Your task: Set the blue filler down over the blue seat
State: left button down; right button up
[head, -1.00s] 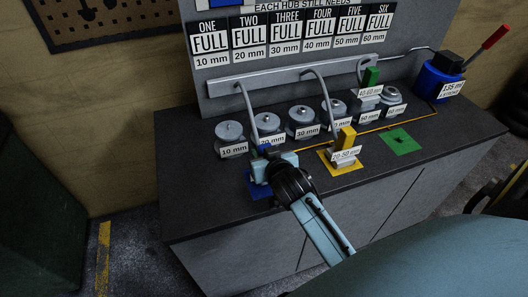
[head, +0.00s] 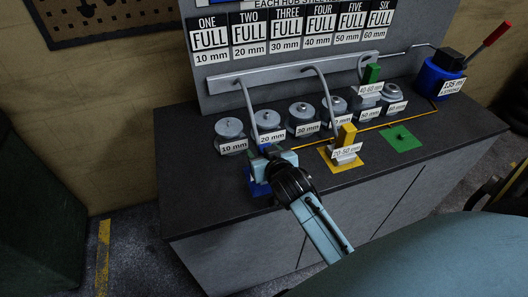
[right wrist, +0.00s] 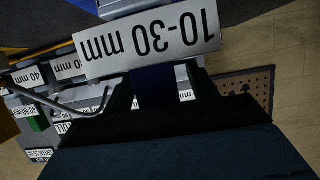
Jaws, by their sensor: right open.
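The blue filler (right wrist: 154,88) is in the right wrist view, with a white 10-30 mm label above its blue handle. My right gripper (head: 272,158) is at the blue seat (head: 256,187), at the left front of the bench. Its fingers (right wrist: 160,90) stand open on either side of the blue handle. In the head view the gripper hides most of the filler and part of the seat, so I cannot tell exactly how the filler rests there. My left gripper is not in view.
The yellow filler (head: 346,139) stands on the yellow seat (head: 341,164). The green filler (head: 372,75) stands among the hubs, and the green seat (head: 402,138) is bare. Several grey hubs (head: 302,116) line the back below bent pipes. A blue jack (head: 437,77) stands far right.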

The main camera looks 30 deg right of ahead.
jog(key=shift+s+f, duration=0.1)
jog(key=shift+f, duration=0.05)
jog(key=p+v, duration=0.1)
jog(key=v, duration=1.2)
jog(key=shift+r+p, duration=0.25)
jog(key=shift+p, duration=0.1)
jog(key=shift+s+a, duration=0.1)
